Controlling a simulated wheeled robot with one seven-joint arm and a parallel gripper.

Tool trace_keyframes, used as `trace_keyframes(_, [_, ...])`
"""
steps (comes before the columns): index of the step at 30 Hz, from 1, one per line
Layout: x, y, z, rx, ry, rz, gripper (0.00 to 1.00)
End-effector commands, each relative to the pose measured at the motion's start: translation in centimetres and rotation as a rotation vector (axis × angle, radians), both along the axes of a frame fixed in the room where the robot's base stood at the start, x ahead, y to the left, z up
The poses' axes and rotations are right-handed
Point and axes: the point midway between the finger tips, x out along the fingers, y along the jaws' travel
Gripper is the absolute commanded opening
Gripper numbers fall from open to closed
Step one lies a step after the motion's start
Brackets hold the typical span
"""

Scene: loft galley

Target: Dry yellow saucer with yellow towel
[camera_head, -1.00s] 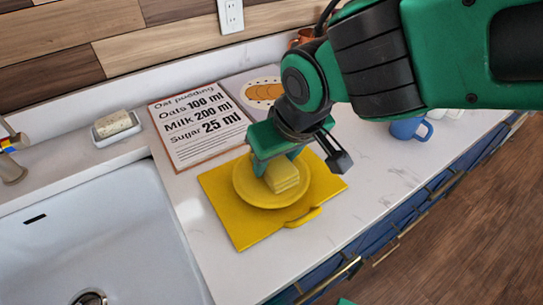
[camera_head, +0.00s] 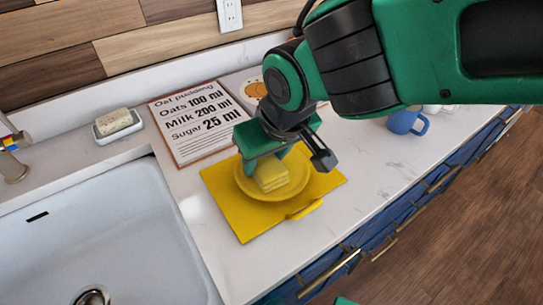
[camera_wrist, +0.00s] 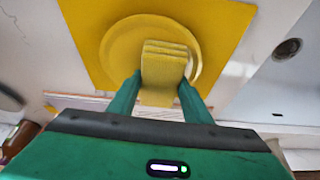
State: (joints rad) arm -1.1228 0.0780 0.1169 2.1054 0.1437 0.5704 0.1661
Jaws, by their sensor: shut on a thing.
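The yellow saucer (camera_head: 243,188) sits on a yellow board (camera_head: 237,222) on the white counter; its rim also shows in the wrist view (camera_wrist: 115,48). The folded yellow towel (camera_head: 271,178) is over the saucer's middle, and it shows between the fingers in the wrist view (camera_wrist: 163,68). My gripper (camera_head: 272,160) points down from above and is shut on the towel, one finger on each side. The towel seems to touch the saucer's face, but its underside is hidden.
A white sink (camera_head: 100,230) lies to the left, with a sponge in a dish (camera_head: 116,124) behind it. A recipe board (camera_head: 197,122) lies behind the saucer. A blue mug (camera_head: 406,122) stands to the right. The counter between mug and yellow board is clear.

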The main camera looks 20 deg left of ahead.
Motion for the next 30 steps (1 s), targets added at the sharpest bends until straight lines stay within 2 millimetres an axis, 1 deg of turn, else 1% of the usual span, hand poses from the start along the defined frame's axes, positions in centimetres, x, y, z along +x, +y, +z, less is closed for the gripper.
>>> trace_keyframes(5, [0.0,0.3,0.0,-0.002,0.001,-0.005,0.24])
trace_keyframes(8, [0.2,0.2,0.3,0.000,0.001,-0.009,0.24])
trace_keyframes(9, [0.2,0.3,1.6,0.005,-0.001,-0.011,0.24])
trace_keyframes(10, [0.2,0.2,2.2,0.005,-0.002,-0.011,0.24])
trace_keyframes(11, [0.2,0.2,2.2,0.002,0.001,-0.011,0.24])
trace_keyframes(14, [0.3,0.1,2.8,0.000,0.001,-0.013,0.24])
trace_keyframes(30, [0.6,-0.3,6.6,0.001,0.000,-0.020,0.24])
